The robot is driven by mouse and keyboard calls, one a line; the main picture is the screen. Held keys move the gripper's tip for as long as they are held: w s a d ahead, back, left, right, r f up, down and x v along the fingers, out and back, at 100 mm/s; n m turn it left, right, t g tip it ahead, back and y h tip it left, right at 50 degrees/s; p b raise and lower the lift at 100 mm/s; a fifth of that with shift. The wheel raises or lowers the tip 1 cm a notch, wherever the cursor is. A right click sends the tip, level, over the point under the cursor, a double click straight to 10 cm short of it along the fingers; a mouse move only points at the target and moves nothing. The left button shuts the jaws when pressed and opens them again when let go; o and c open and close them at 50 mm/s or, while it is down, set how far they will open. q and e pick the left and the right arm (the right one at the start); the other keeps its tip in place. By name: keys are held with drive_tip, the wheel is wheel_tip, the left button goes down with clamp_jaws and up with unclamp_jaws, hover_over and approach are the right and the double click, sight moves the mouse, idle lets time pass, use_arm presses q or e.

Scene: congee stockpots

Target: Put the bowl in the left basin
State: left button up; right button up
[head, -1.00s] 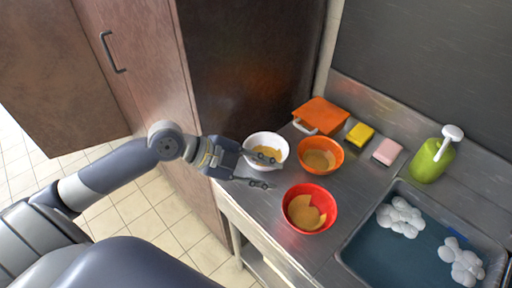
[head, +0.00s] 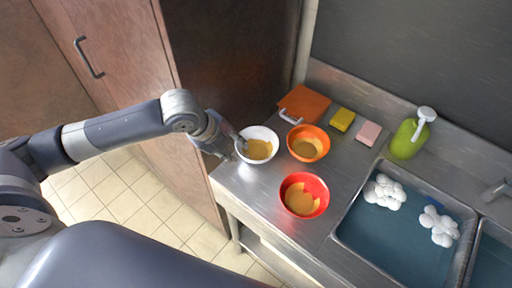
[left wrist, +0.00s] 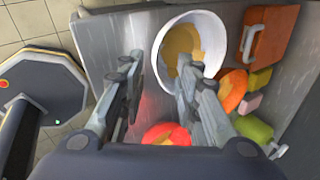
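A white bowl (head: 257,146) with yellowish-brown residue stands at the counter's left end. It also shows in the left wrist view (left wrist: 221,28). An orange bowl (head: 308,143) and a red bowl (head: 303,195), both with similar residue, stand right of it. My left gripper (head: 239,149) is at the white bowl's left rim. In the left wrist view its fingers (left wrist: 160,62) are apart, one overlapping the bowl's opening and one outside its wall; contact is unclear. The left basin (head: 385,240) holds bluish water with white foam clumps. My right gripper is not in view.
An orange board with a white handle (head: 304,103), a yellow sponge (head: 342,119), a pink sponge (head: 367,133) and a green pump bottle (head: 408,138) line the back of the steel counter. A second basin (head: 490,260) and a tap (head: 496,191) are at the right edge.

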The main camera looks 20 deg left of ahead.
sight(243, 155)
use_arm(q)
drive_tip(key=p+x, duration=0.1)
drive_tip(key=x, duration=0.2)
drive_tip(key=p+x, duration=0.1)
drive_tip(key=x, duration=0.2)
drive_tip(key=shift+d+f, duration=0.2)
drive_tip(key=shift+w+d+f, duration=0.1)
drive_tip(key=shift+w+f, duration=0.1)
drive_tip(key=shift+f, duration=0.25)
clamp_jaws()
